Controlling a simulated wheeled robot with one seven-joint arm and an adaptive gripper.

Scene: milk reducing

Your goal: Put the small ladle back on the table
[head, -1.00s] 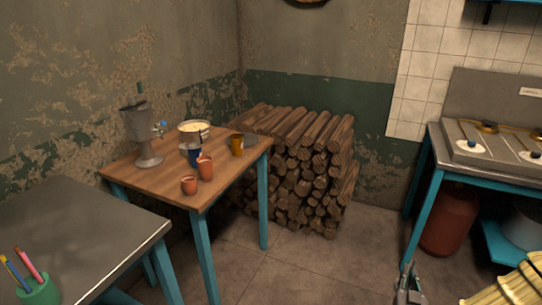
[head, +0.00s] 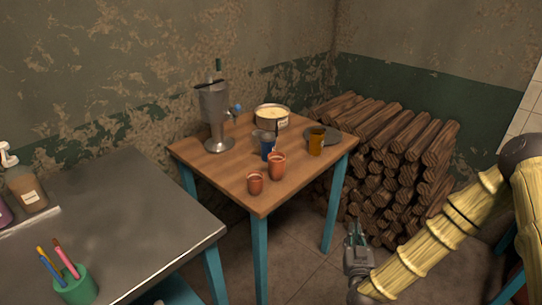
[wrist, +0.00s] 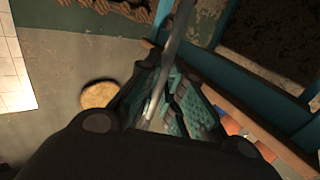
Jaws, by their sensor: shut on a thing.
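My gripper (head: 357,236) is low in front of the wood pile, right of the wooden table (head: 212,164) and apart from it. In the wrist view my gripper (wrist: 167,80) is shut on a thin grey metal rod, which looks like the handle of the small ladle (wrist: 179,30). The ladle's bowl is not visible, and in the head view the ladle cannot be made out. The table has a brown top and teal legs.
The firewood pile (head: 395,160) is behind. A grey metal table (head: 130,215) is at left. The wooden top's front-left part is clear.

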